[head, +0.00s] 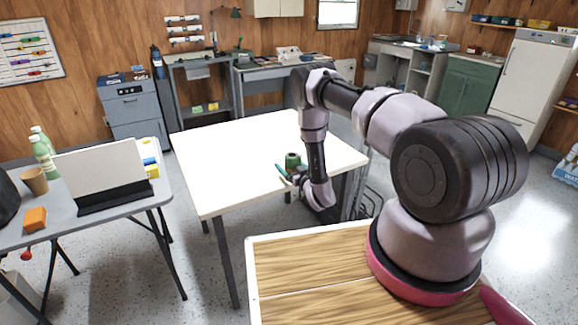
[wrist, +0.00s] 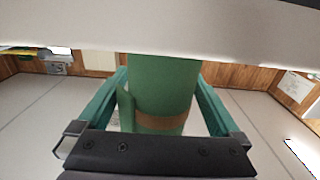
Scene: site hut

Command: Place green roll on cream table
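A pale surface across the top of the wrist view hides one end of the roll. The cream table (head: 225,165) has a bare, pale top. I cannot tell whether the roll touches it.
A grey folding table (head: 90,215) at left holds a white panel (head: 100,168), green bottles (head: 42,145), a brown cup (head: 35,180) and an orange block (head: 35,219). A wooden worktop (head: 310,270) is under my arm. Grey benches and a cabinet (head: 135,108) stand behind the cream table.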

